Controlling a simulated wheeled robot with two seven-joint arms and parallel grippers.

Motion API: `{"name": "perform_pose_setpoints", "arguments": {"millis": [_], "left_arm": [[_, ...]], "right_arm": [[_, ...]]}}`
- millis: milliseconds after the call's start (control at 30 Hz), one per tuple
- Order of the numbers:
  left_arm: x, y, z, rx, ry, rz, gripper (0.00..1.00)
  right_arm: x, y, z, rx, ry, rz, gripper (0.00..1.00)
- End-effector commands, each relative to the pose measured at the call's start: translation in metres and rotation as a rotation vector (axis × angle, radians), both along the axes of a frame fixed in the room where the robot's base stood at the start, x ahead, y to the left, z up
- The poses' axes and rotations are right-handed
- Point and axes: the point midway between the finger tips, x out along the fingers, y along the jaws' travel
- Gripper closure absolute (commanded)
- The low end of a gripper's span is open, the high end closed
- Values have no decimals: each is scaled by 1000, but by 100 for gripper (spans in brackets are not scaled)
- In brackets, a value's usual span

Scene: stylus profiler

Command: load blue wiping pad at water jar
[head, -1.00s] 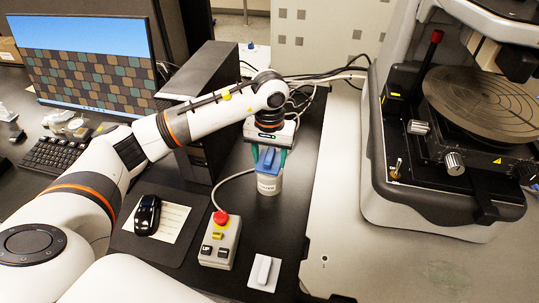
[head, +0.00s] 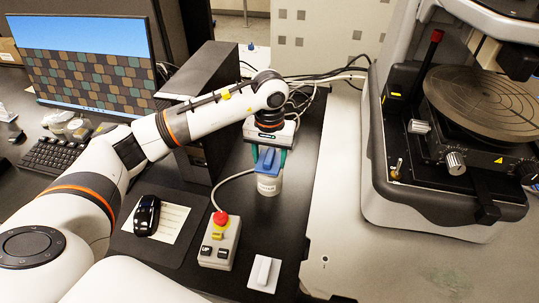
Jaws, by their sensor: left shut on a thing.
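The blue wiping pad (head: 268,160) is at the mouth of the water jar (head: 268,184), a pale, round, labelled jar on the black desk. My left gripper (head: 269,156) points down over the jar, with its green fingers on both sides of the pad, shut on it. The pad's lower part overlaps the jar's top; how deep it sits inside cannot be told. My right gripper is not in view.
A control box (head: 219,242) with a red button stands in front of the jar, and a white pad (head: 264,273) lies near the front. The profiler (head: 440,150) is at right. A PC tower (head: 205,110) stands behind my left arm.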

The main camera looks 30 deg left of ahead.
Motion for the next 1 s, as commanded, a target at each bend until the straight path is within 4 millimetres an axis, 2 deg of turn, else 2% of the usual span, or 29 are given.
{"name": "perform_pose_setpoints", "arguments": {"millis": [267,1000], "left_arm": [[-1,0,0,1,5,-1,64],[0,0,61,1,0,0,64]], "right_arm": [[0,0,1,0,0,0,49],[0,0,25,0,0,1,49]]}}
